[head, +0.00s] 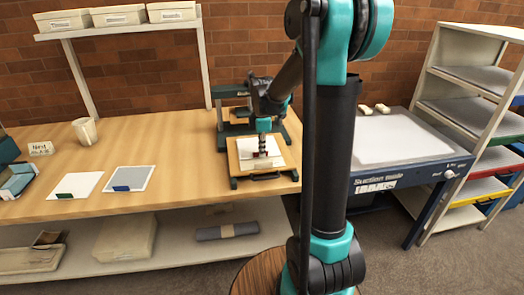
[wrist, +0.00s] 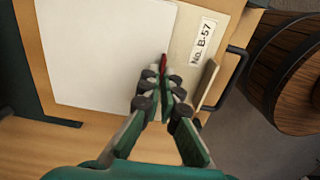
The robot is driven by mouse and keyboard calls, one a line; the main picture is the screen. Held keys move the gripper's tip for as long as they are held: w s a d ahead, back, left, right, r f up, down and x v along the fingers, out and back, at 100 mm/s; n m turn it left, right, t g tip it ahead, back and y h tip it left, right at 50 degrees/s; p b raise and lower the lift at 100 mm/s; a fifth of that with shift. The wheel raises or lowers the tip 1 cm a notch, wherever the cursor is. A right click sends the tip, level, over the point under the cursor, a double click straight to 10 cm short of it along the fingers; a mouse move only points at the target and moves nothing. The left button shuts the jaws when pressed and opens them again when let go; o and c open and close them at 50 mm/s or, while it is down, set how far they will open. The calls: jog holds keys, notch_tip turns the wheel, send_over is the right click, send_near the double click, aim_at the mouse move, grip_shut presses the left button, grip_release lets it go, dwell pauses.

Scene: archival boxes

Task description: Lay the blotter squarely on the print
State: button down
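A plain white sheet, which looks like the blotter (wrist: 105,50), lies over a wooden board with a handle. It also shows in the head view (head: 248,148). A red tab (wrist: 163,61) stands at its edge. My gripper (wrist: 163,74) points down at this edge, with its fingertips close together on the red tab. In the head view my gripper (head: 262,153) is over the board (head: 243,173). A beige strip (wrist: 205,40) labelled "No. B-57" shows beside the white sheet. No picture of the print is visible; whether it lies under the sheet, I cannot tell.
A white sheet with a green tab (head: 78,184) and a grey sheet with a blue tab (head: 130,178) lie left on the workbench (head: 165,130). A white mug (head: 85,131) stands behind them. A suction table (head: 390,138) and shelves (head: 470,80) are right.

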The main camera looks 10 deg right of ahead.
jog(key=shift+f, duration=0.1)
jog(key=c, duration=1.7)
grip_release()
notch_tip(320, 180, up, 12)
jog(key=s+d+f+m+t, duration=0.1)
jog(key=s+f+m, duration=0.4)
jog(key=s+m, duration=0.1)
jog(key=s+d+f+m+t, duration=0.1)
jog(key=s+f+m, duration=0.5)
jog(key=s, duration=0.2)
jog(key=s+d+f+m+t, duration=0.2)
jog(key=s+f+m, duration=0.4)
jog(key=s, duration=0.2)
jog(key=shift+f, duration=0.25)
